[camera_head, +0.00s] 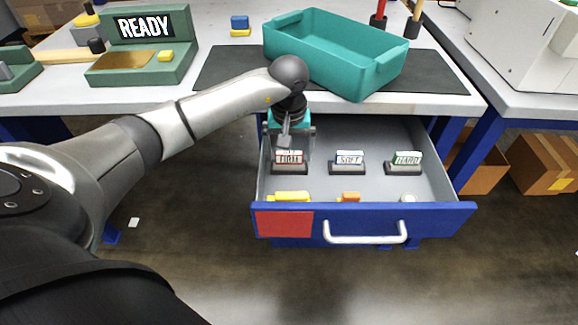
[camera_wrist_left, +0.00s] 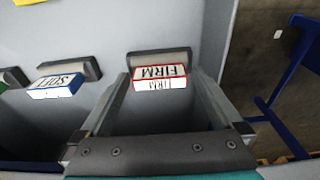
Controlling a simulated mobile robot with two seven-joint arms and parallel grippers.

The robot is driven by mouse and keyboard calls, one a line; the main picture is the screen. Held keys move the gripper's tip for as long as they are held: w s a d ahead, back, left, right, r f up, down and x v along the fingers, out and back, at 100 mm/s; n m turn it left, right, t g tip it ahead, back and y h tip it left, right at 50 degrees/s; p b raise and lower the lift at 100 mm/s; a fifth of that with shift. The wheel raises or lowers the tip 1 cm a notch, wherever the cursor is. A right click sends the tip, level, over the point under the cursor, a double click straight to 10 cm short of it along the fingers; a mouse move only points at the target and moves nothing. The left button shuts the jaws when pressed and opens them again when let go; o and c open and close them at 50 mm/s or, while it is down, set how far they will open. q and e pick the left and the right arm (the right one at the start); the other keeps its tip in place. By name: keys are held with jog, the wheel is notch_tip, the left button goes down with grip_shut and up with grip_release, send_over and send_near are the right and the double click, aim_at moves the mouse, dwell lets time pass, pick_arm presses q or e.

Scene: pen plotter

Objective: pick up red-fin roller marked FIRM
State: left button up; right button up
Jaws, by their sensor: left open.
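The red-edged piece marked FIRM (camera_head: 290,157) stands in a dark holder at the left of the open drawer (camera_head: 355,220). It also shows in the left wrist view (camera_wrist_left: 160,77), with its red border and white front. My left gripper (camera_head: 293,143) is over it, pointing down into the drawer. In the left wrist view its open fingers lie on either side of the FIRM piece, with gaps visible; I see no grip on it. The blue-edged SOFT piece (camera_head: 349,158) and green-edged HARD piece (camera_head: 407,158) stand to its right. My right gripper is not in view.
The drawer's front wall holds a red patch (camera_head: 284,224) and a white handle (camera_head: 365,232). Yellow, orange and white items lie near that wall. A teal bin (camera_head: 335,50) stands on the table above. A READY console (camera_head: 145,45) is at the left.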

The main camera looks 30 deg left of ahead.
pick_arm(q)
jog(key=shift+f, duration=0.25)
jog(key=c, duration=1.3)
